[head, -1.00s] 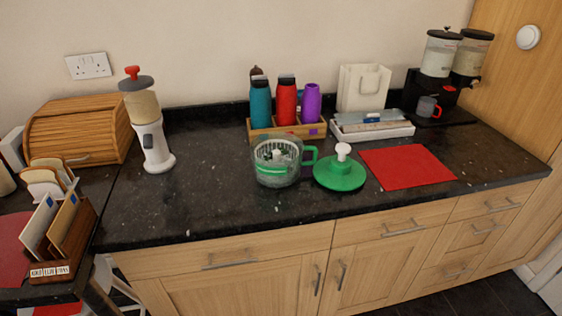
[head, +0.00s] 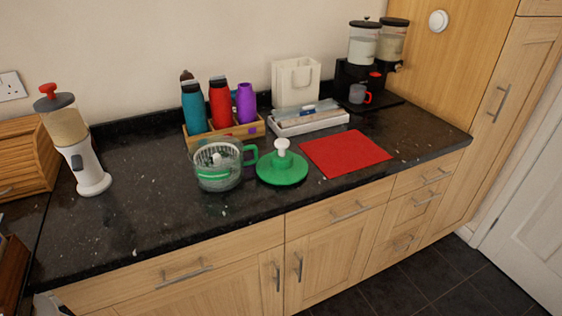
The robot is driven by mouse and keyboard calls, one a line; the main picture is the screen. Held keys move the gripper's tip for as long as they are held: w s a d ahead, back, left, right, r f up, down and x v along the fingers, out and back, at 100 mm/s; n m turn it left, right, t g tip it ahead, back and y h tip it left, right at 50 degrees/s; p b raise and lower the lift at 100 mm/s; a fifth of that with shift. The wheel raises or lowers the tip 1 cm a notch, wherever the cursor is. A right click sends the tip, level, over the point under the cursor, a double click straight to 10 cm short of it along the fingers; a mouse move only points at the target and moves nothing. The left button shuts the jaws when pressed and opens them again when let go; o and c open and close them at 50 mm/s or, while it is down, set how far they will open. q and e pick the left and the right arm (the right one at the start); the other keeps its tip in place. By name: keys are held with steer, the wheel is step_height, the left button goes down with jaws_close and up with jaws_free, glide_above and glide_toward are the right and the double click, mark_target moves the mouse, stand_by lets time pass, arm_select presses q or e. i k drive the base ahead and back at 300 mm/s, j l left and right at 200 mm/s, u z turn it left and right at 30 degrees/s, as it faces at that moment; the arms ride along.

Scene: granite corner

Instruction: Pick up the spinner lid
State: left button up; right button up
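The spinner lid (head: 282,170) is a green disc with a white knob on top. It lies on the dark granite counter, knob up, near the front edge. The clear spinner bowl (head: 217,166), with a green handle and a pale basket inside, stands just left of it, open at the top. A small pale shape with a dark tip at the bottom left corner looks like part of my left gripper (head: 56,305). It is cut off by the frame, far from the lid, and its fingers cannot be made out. My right gripper is not in view.
A red mat (head: 345,153) lies right of the lid. Behind stand a wooden bottle rack (head: 228,133), a white tray (head: 308,121) and a cream bag-shaped holder (head: 296,83). A white dispenser (head: 85,168) stands at left. The counter in front of the lid is clear.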

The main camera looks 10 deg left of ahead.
mark_target(272, 169)
steer(key=i+l, duration=0.4)
steer(key=l, duration=0.25)
steer(key=i+l, duration=0.15)
steer(key=l, duration=0.15)
steer(key=i+l+u, duration=0.1)
steer(key=u, duration=0.25)
steer(key=l+u, duration=0.15)
steer(key=u, duration=0.15)
steer(key=l+u, duration=0.2)
steer(key=u, duration=0.15)
steer(key=i, duration=0.05)
